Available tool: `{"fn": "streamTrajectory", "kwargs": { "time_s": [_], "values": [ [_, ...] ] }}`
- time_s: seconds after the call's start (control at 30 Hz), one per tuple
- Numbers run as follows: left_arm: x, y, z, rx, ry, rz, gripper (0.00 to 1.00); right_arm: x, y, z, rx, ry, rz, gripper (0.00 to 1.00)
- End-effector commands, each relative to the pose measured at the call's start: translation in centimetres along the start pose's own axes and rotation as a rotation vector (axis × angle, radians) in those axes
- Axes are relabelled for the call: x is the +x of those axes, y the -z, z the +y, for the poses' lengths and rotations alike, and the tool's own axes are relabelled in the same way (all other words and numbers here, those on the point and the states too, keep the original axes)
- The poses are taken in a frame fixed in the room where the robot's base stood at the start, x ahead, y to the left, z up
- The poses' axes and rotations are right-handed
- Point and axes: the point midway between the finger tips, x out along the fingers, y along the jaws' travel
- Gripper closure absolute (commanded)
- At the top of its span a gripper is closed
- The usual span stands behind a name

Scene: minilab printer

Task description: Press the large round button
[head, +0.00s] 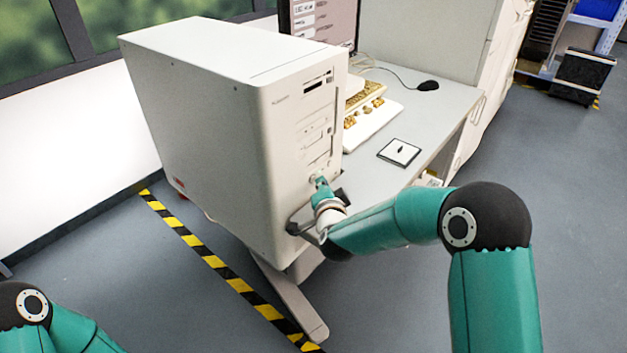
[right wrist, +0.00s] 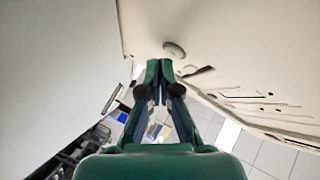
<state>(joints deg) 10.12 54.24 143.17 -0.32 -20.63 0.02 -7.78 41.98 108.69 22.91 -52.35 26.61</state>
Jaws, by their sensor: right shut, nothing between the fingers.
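The large round button (right wrist: 174,50) is a pale grey disc on the cream front panel of the computer tower (head: 215,110). In the right wrist view it lies just beyond my fingertips, slightly to their right. My right gripper (head: 320,184) is at the lower front of the tower, its fingers pointing at the panel. In the right wrist view the green fingertips (right wrist: 160,68) are together with nothing between them. I cannot tell whether they touch the panel. In the head view the fingers partly cover the button area. My left gripper is outside the view; only part of that arm shows.
The tower stands on a light desk (head: 440,105). Yellow-black tape (head: 195,245) marks the floor.

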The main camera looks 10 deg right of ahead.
Motion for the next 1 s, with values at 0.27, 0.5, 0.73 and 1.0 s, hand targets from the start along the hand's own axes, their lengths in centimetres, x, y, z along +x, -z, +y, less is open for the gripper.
{"fn": "streamTrajectory", "kwargs": {
  "time_s": [0.27, 0.5, 0.73, 1.0],
  "values": [
    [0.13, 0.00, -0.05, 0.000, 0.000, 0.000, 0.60, 0.18, -0.15, -0.18, 0.000, 0.000, -0.001, 1.00],
    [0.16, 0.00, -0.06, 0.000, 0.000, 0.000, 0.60, 0.21, -0.18, -0.19, 0.000, 0.000, -0.001, 1.00],
    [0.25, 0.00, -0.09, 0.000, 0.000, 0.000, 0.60, 0.38, -0.32, -0.28, 0.001, -0.001, -0.001, 1.00],
    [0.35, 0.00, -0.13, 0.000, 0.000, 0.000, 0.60, 0.63, -0.46, -0.46, 0.001, 0.000, 0.000, 1.00]
  ]
}}
